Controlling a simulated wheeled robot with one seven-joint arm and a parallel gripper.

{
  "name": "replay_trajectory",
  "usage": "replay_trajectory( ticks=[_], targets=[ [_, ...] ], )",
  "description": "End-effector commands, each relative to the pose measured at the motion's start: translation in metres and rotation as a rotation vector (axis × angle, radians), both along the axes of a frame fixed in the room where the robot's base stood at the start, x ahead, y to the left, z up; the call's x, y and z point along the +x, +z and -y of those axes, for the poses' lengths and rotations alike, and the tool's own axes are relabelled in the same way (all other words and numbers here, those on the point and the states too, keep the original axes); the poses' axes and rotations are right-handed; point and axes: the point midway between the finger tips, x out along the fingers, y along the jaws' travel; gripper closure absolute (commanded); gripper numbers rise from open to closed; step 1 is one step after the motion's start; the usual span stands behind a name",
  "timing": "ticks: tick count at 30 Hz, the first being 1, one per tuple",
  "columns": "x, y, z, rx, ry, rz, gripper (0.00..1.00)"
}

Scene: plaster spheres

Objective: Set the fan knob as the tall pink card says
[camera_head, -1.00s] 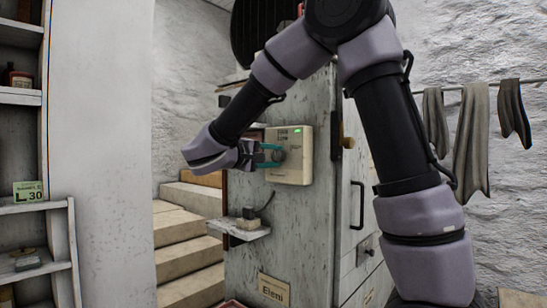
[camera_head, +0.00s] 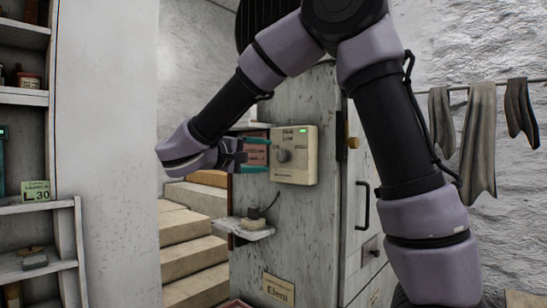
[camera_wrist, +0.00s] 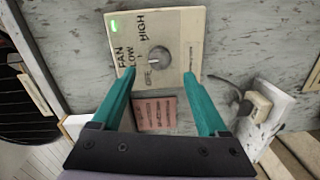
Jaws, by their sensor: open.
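The cream fan panel (camera_head: 300,155) is on the grey cabinet's side, with a green light. Its round grey knob (camera_head: 284,155) also shows in the wrist view (camera_wrist: 159,59), with FAN, LOW and HIGH lettering around it and a third, smaller label too blurred to read surely. A pale mark is on the knob; its exact setting is hard to tell. A pink card (camera_head: 257,152) with dark lines is left of the panel, also in the wrist view (camera_wrist: 156,113); its words are unreadable. My gripper (camera_head: 267,156) is open and empty, its teal fingertips left of the knob, apart from it.
A small ledge (camera_head: 240,230) with a pale block and cable juts out below the panel. Steps (camera_head: 190,235) rise to the left behind the cabinet. A shelf with a green card (camera_head: 36,191) stands at far left. Cloths (camera_head: 480,140) hang at right.

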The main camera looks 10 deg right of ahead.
Motion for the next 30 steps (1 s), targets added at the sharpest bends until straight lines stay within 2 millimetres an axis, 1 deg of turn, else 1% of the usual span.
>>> replay_trajectory(
  ticks=[1, 3, 6, 9, 23, 25, 26, 29, 30],
  targets=[
    [-0.006, 0.0, -0.009, 0.0, 0.004, 0.0, 0.23],
    [-0.012, 0.001, -0.018, 0.0, 0.003, 0.0, 0.23],
    [-0.018, 0.001, -0.027, 0.0, 0.002, 0.001, 0.23],
    [-0.022, 0.002, -0.032, 0.0, 0.001, 0.0, 0.23],
    [-0.023, 0.002, -0.032, 0.001, -0.002, -0.001, 0.23],
    [-0.024, 0.002, -0.024, 0.012, -0.014, -0.015, 0.23],
    [-0.024, 0.001, -0.017, 0.021, -0.025, -0.03, 0.23],
    [-0.031, -0.004, 0.021, 0.087, -0.085, -0.115, 0.23],
    [-0.037, -0.008, 0.042, 0.132, -0.117, -0.162, 0.23]
  ],
)
